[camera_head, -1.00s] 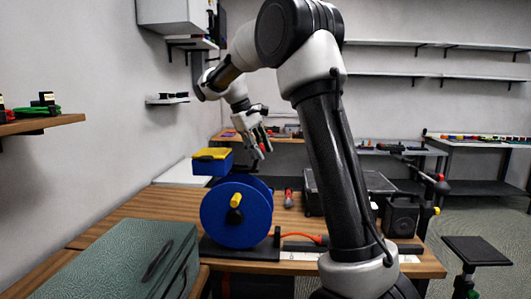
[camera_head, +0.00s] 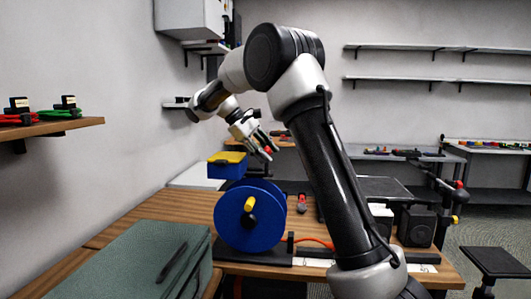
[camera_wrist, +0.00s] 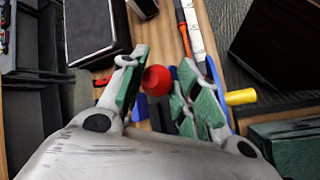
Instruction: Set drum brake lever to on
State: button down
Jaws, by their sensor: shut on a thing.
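The blue cable drum (camera_head: 247,220) stands on a dark base on the wooden bench, with a yellow crank handle (camera_head: 250,204) on its near face. My gripper (camera_head: 266,148) is above and just behind the drum, pointing down and to the right. Its fingers are shut on a red ball knob (camera_head: 268,150), apparently the drum brake lever's. In the wrist view the red knob (camera_wrist: 156,80) sits between the green-padded fingers (camera_wrist: 162,75). The lever's shaft and the marks for on and off cannot be made out. The drum's blue edge and yellow handle (camera_wrist: 240,97) show at the right there.
A blue box with a yellow lid (camera_head: 227,166) stands behind the drum. A grey-green case (camera_head: 140,262) lies at the near left. An orange cable (camera_head: 318,242) runs right from the drum. A black speaker-like box (camera_head: 417,227) is at the bench's right.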

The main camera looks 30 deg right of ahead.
jog(key=shift+w+d+r, duration=0.1)
jog(key=shift+d, duration=0.1)
jog(key=c, duration=1.1)
grip_release()
jog(key=shift+d, duration=0.1)
jog(key=shift+c, duration=0.2)
jog(key=shift+w+a+r, duration=0.1)
jog(key=shift+a+r, duration=0.05)
jog(key=shift+a, duration=0.15)
jog(key=v, duration=1.1)
jog(key=shift+r, duration=0.15)
